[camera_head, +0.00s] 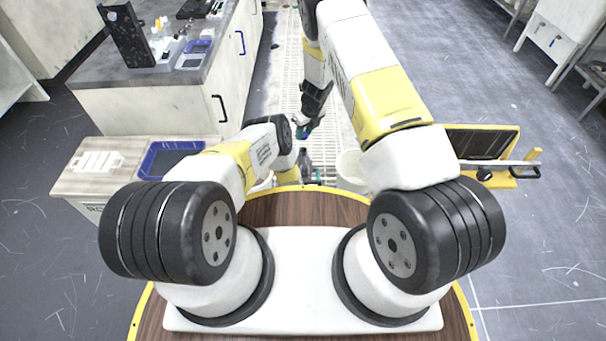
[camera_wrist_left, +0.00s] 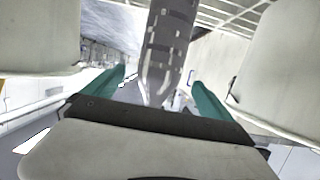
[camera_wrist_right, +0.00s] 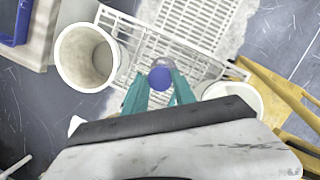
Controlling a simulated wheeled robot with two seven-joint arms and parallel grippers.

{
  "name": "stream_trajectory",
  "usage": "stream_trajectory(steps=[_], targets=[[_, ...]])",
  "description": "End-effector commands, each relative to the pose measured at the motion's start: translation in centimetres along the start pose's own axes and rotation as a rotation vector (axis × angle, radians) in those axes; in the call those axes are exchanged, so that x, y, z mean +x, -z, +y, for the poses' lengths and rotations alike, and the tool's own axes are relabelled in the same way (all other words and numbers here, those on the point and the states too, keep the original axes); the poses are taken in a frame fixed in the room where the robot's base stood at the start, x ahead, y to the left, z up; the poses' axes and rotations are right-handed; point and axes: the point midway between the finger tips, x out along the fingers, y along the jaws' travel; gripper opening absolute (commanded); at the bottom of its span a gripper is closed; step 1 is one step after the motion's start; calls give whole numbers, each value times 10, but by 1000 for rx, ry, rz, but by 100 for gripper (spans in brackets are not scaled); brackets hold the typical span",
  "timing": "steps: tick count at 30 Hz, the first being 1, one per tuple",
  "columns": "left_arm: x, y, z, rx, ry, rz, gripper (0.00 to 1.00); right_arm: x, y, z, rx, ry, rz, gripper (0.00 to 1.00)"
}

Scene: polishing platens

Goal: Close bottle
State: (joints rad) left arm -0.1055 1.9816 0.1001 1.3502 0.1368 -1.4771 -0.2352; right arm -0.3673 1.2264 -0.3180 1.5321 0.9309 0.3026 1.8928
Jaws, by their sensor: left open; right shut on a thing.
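My right gripper (camera_head: 306,124) hangs above the middle of the head view, shut on a blue cap (camera_wrist_right: 161,78) between its teal fingers (camera_wrist_right: 160,86). A dark bottle (camera_head: 304,160) stands just below the cap in the head view. Whether cap and bottle touch cannot be told. A greyish shape partly shows behind the cap in the right wrist view. My left gripper (camera_wrist_left: 158,78) is open; its fingertips are mostly hidden in the head view. A tall grey marked shape (camera_wrist_left: 168,50) shows between its teal fingers; I cannot tell whether it touches them.
A white round container (camera_wrist_right: 90,57) is left of the cap and a second white container (camera_wrist_right: 235,95) is right of it. White grating (camera_wrist_right: 190,30) lies beneath. A counter (camera_head: 150,90) with a blue tray (camera_head: 170,158) nearby is at left, and a yellow-framed panel (camera_head: 485,143) at right.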

Motion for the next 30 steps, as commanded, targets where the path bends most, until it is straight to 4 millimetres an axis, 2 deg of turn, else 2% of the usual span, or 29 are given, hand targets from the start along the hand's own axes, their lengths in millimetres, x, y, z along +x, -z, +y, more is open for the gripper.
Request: stream_trajectory(steps=[3,10,16,24,26,30], targets=[[24,1,0,-1,1,4,96,0,0,0,0,0,0,0],[56,0,0,0,1,2,96,0,0,0,-1,0,0,0],[65,0,0,0,1,0,96,0,0,0,-1,0,0,0],[66,0,0,0,0,0,96,0,0,0,-1,0,0,0],[66,0,0,0,0,0,86,0,0,0,-1,0,0,0],[66,0,0,0,0,0,59,0,0,0,-1,0,0,0]])
